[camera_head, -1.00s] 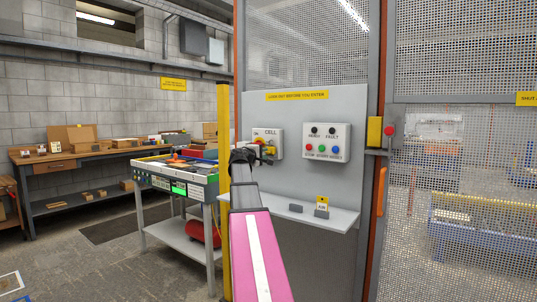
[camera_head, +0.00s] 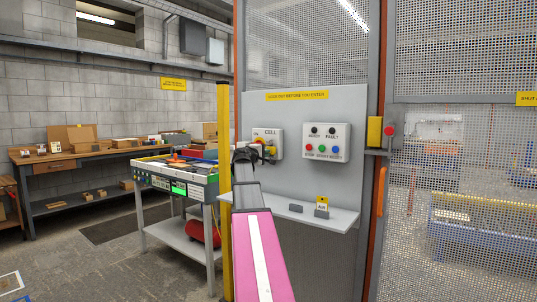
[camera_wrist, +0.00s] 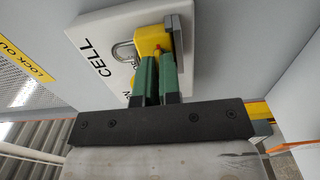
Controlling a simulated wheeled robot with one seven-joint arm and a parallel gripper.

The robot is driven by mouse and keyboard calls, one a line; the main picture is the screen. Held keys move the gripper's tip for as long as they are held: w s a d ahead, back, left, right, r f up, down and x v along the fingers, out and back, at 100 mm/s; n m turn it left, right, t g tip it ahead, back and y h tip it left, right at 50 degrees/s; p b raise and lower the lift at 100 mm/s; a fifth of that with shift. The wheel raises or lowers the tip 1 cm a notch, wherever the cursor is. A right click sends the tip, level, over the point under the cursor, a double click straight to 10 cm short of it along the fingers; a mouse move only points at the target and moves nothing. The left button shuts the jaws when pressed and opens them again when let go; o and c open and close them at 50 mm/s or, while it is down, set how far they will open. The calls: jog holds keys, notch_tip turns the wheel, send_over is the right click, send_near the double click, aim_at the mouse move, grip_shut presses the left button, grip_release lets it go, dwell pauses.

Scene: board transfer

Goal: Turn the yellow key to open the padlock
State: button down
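A yellow padlock (camera_wrist: 150,40) with a grey shackle (camera_wrist: 122,52) hangs at the white CELL switch box (camera_head: 260,134), which also shows in the wrist view (camera_wrist: 100,35). My gripper (camera_wrist: 158,62) is at the padlock, its two green fingers nearly parallel with a narrow gap between them. A thin yellow-orange piece, which looks like the key (camera_wrist: 158,52), sits between the fingertips. The fingers hide most of it, so how far it is turned cannot be told. In the head view my gripper (camera_head: 262,157) covers the lower part of the box.
A second white box (camera_head: 326,143) with buttons and lamps is on the grey panel to the right. A small shelf (camera_head: 340,219) juts out below with a tagged item (camera_head: 321,208) on it. A yellow post (camera_head: 224,200) stands close left of my arm. A grey plate (camera_wrist: 182,30) borders the padlock.

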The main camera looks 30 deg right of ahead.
jog(key=m, duration=0.3)
jog(key=shift+m, duration=0.4)
jog(key=shift+m, duration=1.9)
jog(key=shift+m, duration=1.9)
